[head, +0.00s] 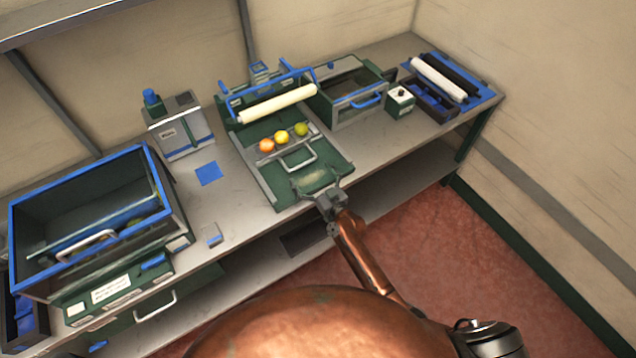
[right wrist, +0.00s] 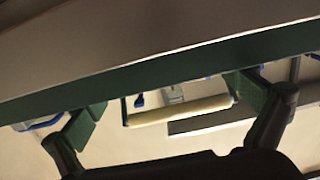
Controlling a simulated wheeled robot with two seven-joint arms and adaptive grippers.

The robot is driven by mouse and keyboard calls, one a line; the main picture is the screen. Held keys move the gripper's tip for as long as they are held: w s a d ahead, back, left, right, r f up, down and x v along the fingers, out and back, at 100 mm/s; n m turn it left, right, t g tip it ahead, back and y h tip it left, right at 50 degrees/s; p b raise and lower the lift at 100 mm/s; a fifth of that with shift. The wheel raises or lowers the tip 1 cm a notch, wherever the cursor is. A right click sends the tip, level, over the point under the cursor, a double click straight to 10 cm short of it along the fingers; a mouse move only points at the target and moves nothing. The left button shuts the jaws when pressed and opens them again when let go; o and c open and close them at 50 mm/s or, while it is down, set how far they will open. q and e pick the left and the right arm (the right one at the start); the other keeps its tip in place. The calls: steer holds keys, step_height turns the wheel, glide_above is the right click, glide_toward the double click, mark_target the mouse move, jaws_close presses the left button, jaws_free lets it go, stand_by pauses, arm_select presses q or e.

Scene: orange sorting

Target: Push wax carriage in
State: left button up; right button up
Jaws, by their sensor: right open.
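The wax carriage (head: 330,166) is a green sliding plate with a grey U-shaped handle (head: 299,161). Three fruits, an orange one (head: 266,146), a yellow one (head: 282,137) and a green one (head: 302,129), sit in a row behind the handle. A cream roller (head: 278,103) lies across the blue-and-green frame behind them; it also shows in the right wrist view (right wrist: 180,111). My right gripper (head: 322,193) is at the front edge of the carriage, open, with its fingers spread and nothing between them. I cannot tell whether it touches the carriage. My left gripper is not in view.
A green bin with a blue handle (head: 367,101) and a small white-topped box (head: 400,93) stand right of the roller. A grey unit (head: 181,131) and a large blue-rimmed bin (head: 168,190) stand left. The bench (head: 232,212) has free room left of the carriage.

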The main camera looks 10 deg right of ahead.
mark_target(321, 187)
steer(key=v, duration=0.7)
steer(key=shift+s, duration=0.1)
